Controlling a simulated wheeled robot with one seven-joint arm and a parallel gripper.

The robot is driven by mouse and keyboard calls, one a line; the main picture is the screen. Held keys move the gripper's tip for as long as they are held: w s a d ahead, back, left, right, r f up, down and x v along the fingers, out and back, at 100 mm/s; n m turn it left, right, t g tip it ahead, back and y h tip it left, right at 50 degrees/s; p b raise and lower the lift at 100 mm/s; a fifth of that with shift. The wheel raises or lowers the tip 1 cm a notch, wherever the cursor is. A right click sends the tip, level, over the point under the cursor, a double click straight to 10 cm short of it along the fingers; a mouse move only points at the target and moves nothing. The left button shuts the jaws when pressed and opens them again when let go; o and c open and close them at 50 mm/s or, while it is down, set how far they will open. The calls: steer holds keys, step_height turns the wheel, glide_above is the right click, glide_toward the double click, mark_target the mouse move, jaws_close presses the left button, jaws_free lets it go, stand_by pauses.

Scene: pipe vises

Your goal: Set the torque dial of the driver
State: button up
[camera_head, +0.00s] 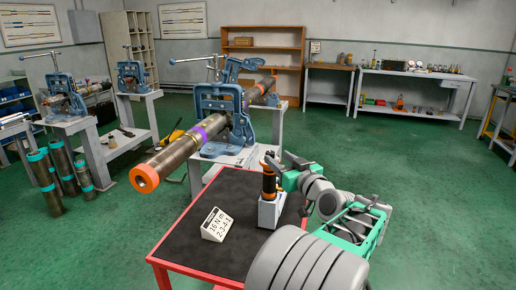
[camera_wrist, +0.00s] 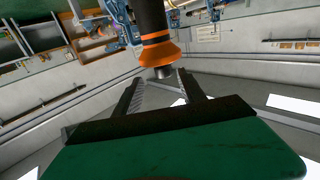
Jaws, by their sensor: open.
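The driver (camera_head: 269,184), black and orange, stands upright in a grey holder (camera_head: 270,213) on the cart. A white card (camera_head: 216,224) beside it reads "16 N m" and "2-3-4-1". My gripper (camera_head: 274,160) is at the driver's upper end, coming from the right. In the wrist view my gripper (camera_wrist: 160,84) is open, with its two dark fingers spread. The driver (camera_wrist: 153,25) shows just beyond the fingertips, with an orange flared collar (camera_wrist: 160,51) and a grey metal end below it. I cannot tell whether a finger touches it. The dial's marks are not readable.
The cart (camera_head: 180,223) has a dark top and red edge, clear at its left. Behind it a blue vise (camera_head: 222,112) holds a long pipe (camera_head: 172,160) whose orange end points towards the front left. More vises and upright pipes stand left; benches stand along the back wall.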

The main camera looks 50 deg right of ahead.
mark_target(268, 152)
steer(key=x, duration=0.2)
steer(key=p+x, duration=0.1)
steer(key=x, duration=0.5)
steer(key=shift+a, duration=0.3)
steer(key=shift+c, duration=0.2)
jaws_close()
steer(key=shift+f, duration=0.1)
